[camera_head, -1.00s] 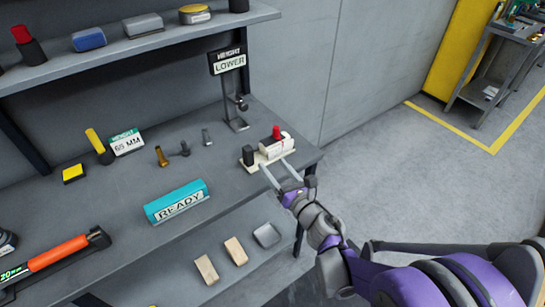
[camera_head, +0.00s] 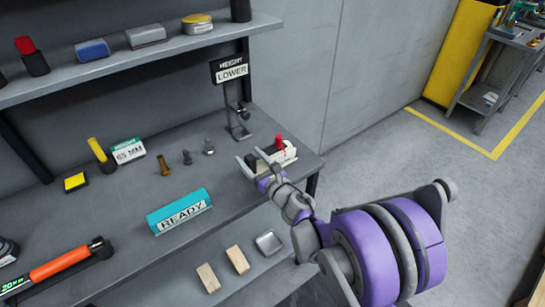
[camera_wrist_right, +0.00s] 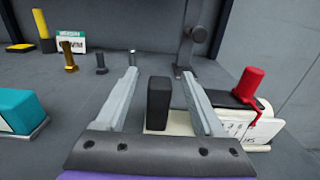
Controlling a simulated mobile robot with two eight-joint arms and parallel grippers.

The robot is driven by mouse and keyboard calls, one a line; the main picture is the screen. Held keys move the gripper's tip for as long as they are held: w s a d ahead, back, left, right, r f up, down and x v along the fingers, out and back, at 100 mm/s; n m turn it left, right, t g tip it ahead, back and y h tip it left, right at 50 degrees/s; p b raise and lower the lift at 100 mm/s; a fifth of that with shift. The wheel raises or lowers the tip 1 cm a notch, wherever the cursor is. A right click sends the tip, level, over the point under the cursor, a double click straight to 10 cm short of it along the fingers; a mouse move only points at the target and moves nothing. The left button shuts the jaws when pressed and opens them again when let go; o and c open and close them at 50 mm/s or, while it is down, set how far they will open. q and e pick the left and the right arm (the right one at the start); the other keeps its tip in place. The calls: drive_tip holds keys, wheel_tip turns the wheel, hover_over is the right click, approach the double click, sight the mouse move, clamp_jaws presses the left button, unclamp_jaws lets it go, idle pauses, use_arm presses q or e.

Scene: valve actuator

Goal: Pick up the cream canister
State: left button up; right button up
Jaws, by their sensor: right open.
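The cream canister is probably the cream, labelled body (camera_head: 284,155) with a red handle on top, at the right end of the workbench. It shows at the right in the right wrist view (camera_wrist_right: 238,128), beside my right finger, not between the fingers. My right gripper (camera_head: 249,154) is open and low over the bench; it also shows in the wrist view (camera_wrist_right: 160,72). A black upright block (camera_wrist_right: 159,103) on a cream base stands between its fingers, with gaps on both sides. The fingers partly hide the fixture in the head view. My left gripper is out of view.
A "LOWER" sign stand (camera_head: 233,100) rises behind the fixture. Several small bolts (camera_head: 187,157) stand to the left. A teal "READY" block (camera_head: 180,211) lies near the front edge. A yellow-handled tool (camera_head: 97,150) and an orange torque wrench (camera_head: 60,264) are further left.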

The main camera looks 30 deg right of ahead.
drive_tip(key=shift+w, duration=0.35)
clamp_jaws()
idle(1.2)
